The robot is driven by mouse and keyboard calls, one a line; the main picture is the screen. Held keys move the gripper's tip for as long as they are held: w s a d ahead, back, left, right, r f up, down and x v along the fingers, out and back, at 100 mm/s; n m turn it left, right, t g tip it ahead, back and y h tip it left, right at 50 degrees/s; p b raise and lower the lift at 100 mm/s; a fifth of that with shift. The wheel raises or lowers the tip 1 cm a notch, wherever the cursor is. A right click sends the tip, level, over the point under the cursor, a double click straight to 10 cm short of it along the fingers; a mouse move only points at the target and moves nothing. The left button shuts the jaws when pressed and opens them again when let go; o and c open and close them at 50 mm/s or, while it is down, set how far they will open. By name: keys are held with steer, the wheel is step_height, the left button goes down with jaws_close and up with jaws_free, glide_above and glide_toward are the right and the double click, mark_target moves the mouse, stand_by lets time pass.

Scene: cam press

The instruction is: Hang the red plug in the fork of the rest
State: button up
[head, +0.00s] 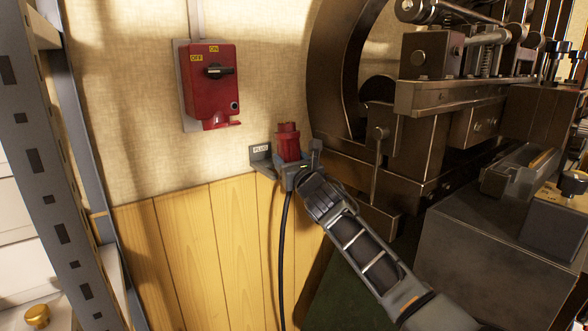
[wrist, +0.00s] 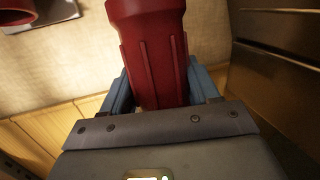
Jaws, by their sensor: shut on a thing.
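The red plug (head: 288,142) stands upright at the small grey rest (head: 260,158) labelled PLUG on the wall. Its dark cable (head: 283,250) hangs straight down below it. My gripper (head: 294,164) is shut on the plug from the lower right. In the wrist view the red plug (wrist: 150,55) rises between the blue fingers of my gripper (wrist: 160,88). The fork of the rest is mostly hidden behind the plug and gripper, so I cannot tell whether the plug sits in it.
A red switch box (head: 210,85) marked ON and OFF is on the wall above left. A large dark press (head: 440,120) stands close at the right. A metal shelf upright (head: 50,170) is at the left. Wood panelling (head: 190,245) lies below the rest.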

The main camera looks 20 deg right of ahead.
steer(key=w+a+b, duration=0.2)
steer(key=w+b, duration=0.4)
steer(key=b, duration=0.1)
steer(key=shift+f, duration=0.15)
stand_by(0.3)
steer(key=shift+f, duration=0.35)
stand_by(0.7)
steer(key=o, duration=1.3)
steer(key=shift+c, duration=0.2)
steer(key=shift+s+f, duration=0.1)
steer(key=shift+s, duration=0.05)
